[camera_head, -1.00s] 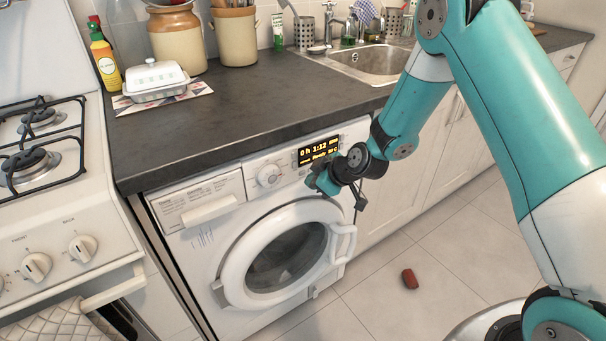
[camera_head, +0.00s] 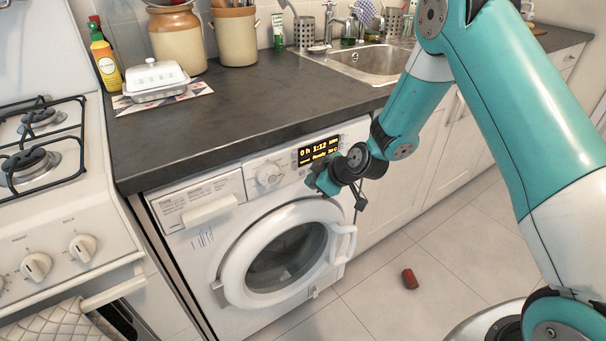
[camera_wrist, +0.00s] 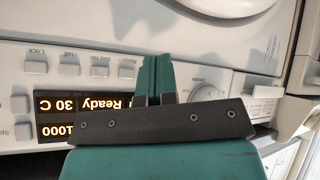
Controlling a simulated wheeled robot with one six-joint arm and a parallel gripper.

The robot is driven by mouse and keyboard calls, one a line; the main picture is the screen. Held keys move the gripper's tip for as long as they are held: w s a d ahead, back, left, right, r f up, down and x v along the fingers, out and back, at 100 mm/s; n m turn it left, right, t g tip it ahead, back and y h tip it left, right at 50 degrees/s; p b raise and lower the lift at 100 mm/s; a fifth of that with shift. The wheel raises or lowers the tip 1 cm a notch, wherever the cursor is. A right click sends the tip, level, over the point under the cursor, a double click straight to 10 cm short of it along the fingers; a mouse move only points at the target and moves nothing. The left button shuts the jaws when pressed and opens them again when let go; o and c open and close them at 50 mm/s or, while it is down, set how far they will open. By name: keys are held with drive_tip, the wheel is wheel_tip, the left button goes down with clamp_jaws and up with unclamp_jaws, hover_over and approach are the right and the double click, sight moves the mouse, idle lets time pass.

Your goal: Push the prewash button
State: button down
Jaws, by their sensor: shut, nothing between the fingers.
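The washing machine (camera_head: 200,262) stands under the counter, with its panel, dial (camera_head: 268,175) and lit display (camera_head: 319,150) in the head view. In the wrist view the panel is upside down, with a row of small buttons along it. The button nearest my fingers (camera_wrist: 128,72) has a small label that seems to read Prewash, but I cannot be sure. My gripper (camera_wrist: 155,62) is shut and empty, its fingertips just right of that button in this view. I cannot tell whether they touch the panel. In the head view my gripper (camera_head: 316,182) hides the panel's buttons.
The round washer door (camera_head: 238,270) is below my gripper, with its handle sticking out. The dark counter edge (camera_head: 230,150) overhangs the panel. A stove (camera_head: 60,235) stands at the left. A small red object (camera_head: 410,279) lies on the floor, which is otherwise clear.

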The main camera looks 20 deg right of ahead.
drive_tip(key=shift+w, duration=0.1)
idle(0.3)
drive_tip(key=shift+w+a, duration=0.15)
drive_tip(key=shift+w, duration=0.2)
drive_tip(key=shift+w, duration=0.15)
idle(0.4)
drive_tip(key=shift+s+b, duration=0.4)
drive_tip(key=shift+s, duration=0.2)
drive_tip(key=shift+d, duration=0.2)
drive_tip(key=s, duration=0.2)
drive_tip(key=s+d+b, duration=0.1)
drive_tip(key=s+b, duration=0.1)
drive_tip(key=s, duration=0.1)
drive_tip(key=shift+s+d, duration=0.35)
drive_tip(key=shift+d, duration=0.05)
